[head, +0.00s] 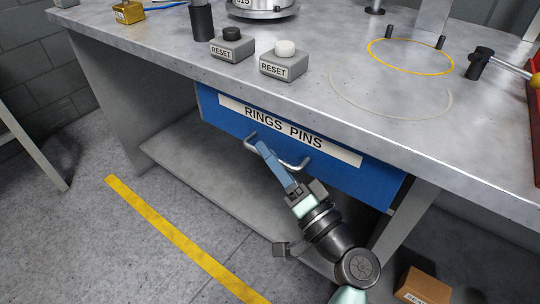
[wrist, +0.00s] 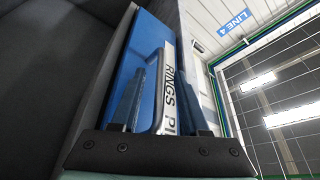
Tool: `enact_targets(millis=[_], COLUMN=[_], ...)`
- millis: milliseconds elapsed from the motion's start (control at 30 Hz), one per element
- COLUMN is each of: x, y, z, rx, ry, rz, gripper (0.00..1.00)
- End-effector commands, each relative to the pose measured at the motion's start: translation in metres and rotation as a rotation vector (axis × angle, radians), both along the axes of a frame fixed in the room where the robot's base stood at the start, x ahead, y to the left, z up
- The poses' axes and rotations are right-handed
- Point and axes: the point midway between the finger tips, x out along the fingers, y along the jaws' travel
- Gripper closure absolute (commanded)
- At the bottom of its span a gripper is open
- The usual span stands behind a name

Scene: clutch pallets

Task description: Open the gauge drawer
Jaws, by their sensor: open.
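The gauge drawer (head: 380,180) has a blue front labelled "RINGS PINS" and sits under the bench top. Only its front shows, with no inside visible. Its grey bar handle (head: 294,165) stands out from the front below the label. My gripper (head: 263,148) reaches up from below, its fingertips at the left part of the handle. In the wrist view my gripper (wrist: 163,90) is open, with a blue finger on each side of the handle (wrist: 158,105). The drawer front (wrist: 128,70) lies beyond the fingers. I cannot tell whether either finger touches the bar.
The grey bench top (head: 330,65) overhangs the drawer and carries two RESET button boxes (head: 283,66). A lower shelf (head: 200,160) lies beneath. A cardboard box (head: 424,288) stands on the floor at right. The floor around the yellow line (head: 180,232) is clear.

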Motion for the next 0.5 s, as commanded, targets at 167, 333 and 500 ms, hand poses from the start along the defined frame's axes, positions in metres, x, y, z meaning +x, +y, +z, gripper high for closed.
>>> enact_targets(millis=[167, 333, 500], x=[0.0050, 0.0050, 0.0048], y=[0.0042, 0.0039, 0.0037], z=[0.0012, 0.0013, 0.0013], rx=[0.000, 0.000, 0.000], ry=[0.000, 0.000, 0.000], rz=[0.001, 0.001, 0.000], gripper=[0.55, 0.55, 0.80])
